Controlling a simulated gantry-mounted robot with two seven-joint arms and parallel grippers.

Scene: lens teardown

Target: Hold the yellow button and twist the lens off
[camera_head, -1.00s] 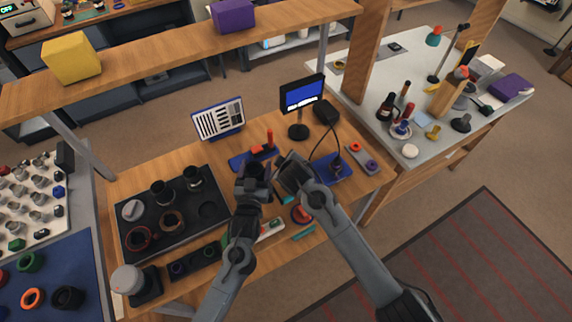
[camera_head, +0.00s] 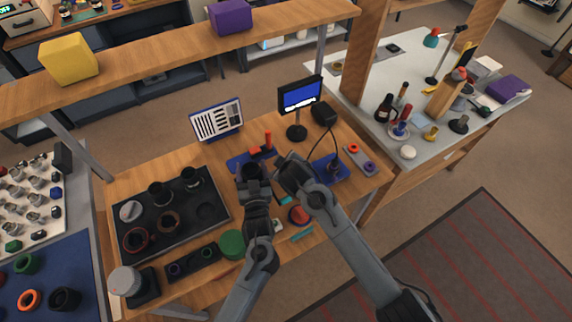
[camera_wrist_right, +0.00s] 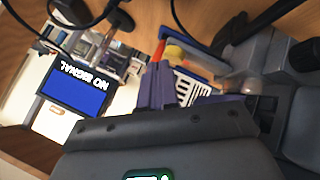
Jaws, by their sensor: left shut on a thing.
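My left gripper (camera_head: 252,172) is over the middle of the wooden workbench. It is shut on a dark part, too small and shaded to identify. My right gripper (camera_head: 287,168) is close beside it on the right, angled toward it; its jaws cannot be made out. The lens and its mount are not clearly distinguishable among the dark grippers. In the right wrist view, purple wedge-shaped pieces (camera_wrist_right: 157,84) stand beyond a dark housing. A small yellow rounded spot (camera_wrist_right: 174,53) shows behind them; I cannot tell whether it is the yellow button.
A black tray (camera_head: 208,210) with cups and rings lies on the left. A blue fixture with a red lever (camera_head: 267,140), a chart (camera_head: 216,118) and a monitor (camera_head: 301,95) stand behind the grippers. A green disc (camera_head: 232,243) lies near the left forearm. A blue stand (camera_head: 331,170) is at the right.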

